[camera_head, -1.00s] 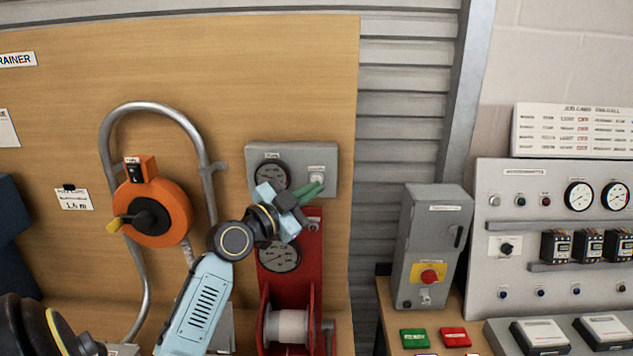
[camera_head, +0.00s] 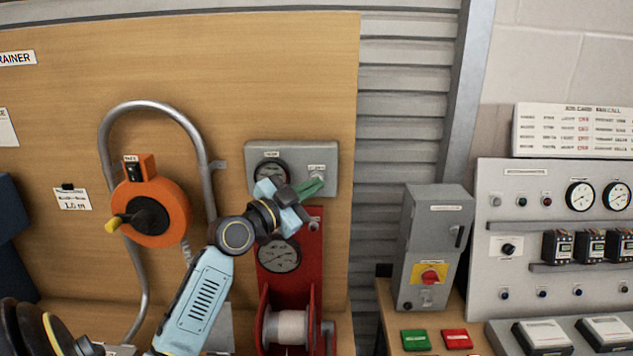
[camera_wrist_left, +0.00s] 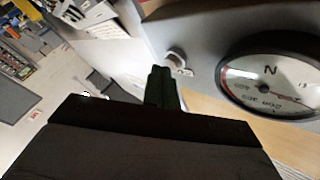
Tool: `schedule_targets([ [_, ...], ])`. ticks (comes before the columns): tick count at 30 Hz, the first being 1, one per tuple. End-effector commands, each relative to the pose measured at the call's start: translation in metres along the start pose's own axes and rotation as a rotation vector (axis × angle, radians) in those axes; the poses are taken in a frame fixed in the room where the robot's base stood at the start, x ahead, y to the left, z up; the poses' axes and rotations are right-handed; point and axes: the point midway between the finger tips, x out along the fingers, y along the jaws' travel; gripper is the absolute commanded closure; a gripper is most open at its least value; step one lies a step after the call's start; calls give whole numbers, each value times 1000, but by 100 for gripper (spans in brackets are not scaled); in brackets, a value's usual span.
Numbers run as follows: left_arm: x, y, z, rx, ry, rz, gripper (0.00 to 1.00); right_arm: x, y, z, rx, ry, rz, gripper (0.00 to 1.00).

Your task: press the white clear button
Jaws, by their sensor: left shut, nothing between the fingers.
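The white clear button (camera_wrist_left: 176,58) sits on the face of a grey wall box, beside a round dial gauge (camera_wrist_left: 271,76). My left gripper (camera_head: 312,187) has green fingers, shut and empty, pointing at the button's side of the box. In the left wrist view the fingertips (camera_wrist_left: 161,76) are close to the button, just left of and below it; I cannot tell whether they touch. My right gripper is not in view.
A red stand with another gauge (camera_head: 279,255) and a spool (camera_head: 287,326) is below the box. An orange reel (camera_head: 160,212) and a bent grey pipe (camera_head: 146,108) are to the left. A grey switch box (camera_head: 432,245) stands to the right.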

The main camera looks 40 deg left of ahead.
Motion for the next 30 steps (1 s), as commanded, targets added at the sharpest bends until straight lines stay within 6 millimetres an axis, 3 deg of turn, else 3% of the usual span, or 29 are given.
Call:
schedule_targets([
  [20,3,-3,3,1,-1,-1,100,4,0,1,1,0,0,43],
  [30,-6,4,-4,2,-1,1,100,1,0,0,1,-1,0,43],
])
